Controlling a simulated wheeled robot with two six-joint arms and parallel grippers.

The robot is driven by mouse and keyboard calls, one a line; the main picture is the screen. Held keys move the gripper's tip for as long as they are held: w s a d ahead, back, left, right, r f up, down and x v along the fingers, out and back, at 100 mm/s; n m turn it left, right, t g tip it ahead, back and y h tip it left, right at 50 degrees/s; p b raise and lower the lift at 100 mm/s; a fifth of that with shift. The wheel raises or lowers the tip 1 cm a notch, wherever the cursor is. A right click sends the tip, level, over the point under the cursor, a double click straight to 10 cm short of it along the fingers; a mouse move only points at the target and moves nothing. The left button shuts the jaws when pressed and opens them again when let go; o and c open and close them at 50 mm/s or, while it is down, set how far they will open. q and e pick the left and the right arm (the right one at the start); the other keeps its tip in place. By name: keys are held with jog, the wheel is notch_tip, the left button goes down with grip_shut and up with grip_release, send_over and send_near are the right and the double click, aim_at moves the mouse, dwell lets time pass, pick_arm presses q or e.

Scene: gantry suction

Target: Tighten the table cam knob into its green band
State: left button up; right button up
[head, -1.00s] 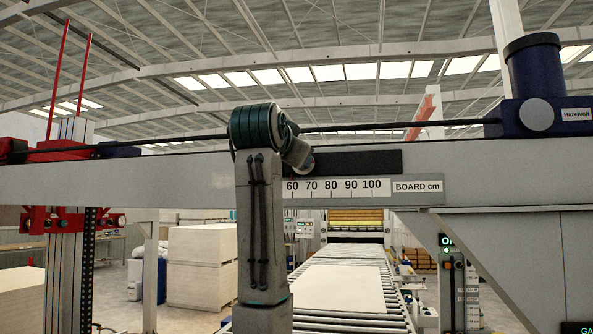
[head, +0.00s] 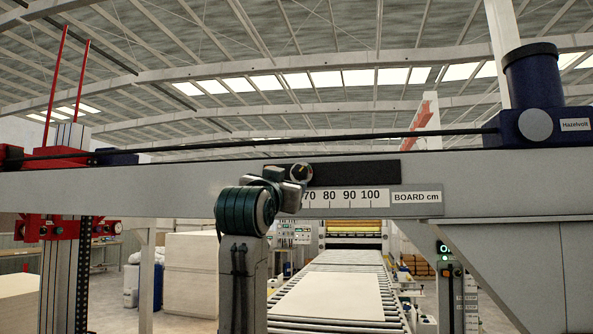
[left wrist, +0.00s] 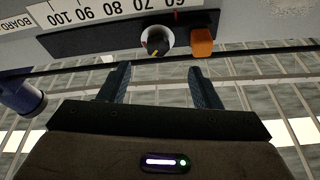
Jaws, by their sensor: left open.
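A round knob (head: 299,173) with a black face, a yellow pointer and a pale rim sits at the left end of a dark strip on the beam. The left wrist view shows the knob (left wrist: 158,41) closer, with an orange block (left wrist: 202,43) beside it. I see no green band around it. My left gripper (left wrist: 160,70) is open and empty, its two fingers pointing at the knob with a gap short of it. In the head view my left arm hides the strip's left end and the gripper's fingers cannot be made out. My right gripper is not in view.
A white ruler plate (head: 345,198) marked BOARD cm runs below the strip on the grey beam (head: 480,170). A blue motor housing (head: 535,85) stands at the right, and a red carriage (head: 68,155) at the left. A roller conveyor (head: 340,297) with pale boards lies behind.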

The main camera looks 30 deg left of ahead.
aim_at(299, 173)
pick_arm(q)
jog(key=shift+n+t, duration=0.3)
jog(key=shift+t, duration=0.1)
jog(key=p+x, duration=0.6)
jog(key=x, duration=0.2)
jog(key=shift+w+r+p, duration=0.1)
jog(key=shift+w+p, duration=0.2)
jog(key=shift+w, duration=0.05)
jog(key=shift+w+r, duration=0.1)
jog(key=shift+w, duration=0.35)
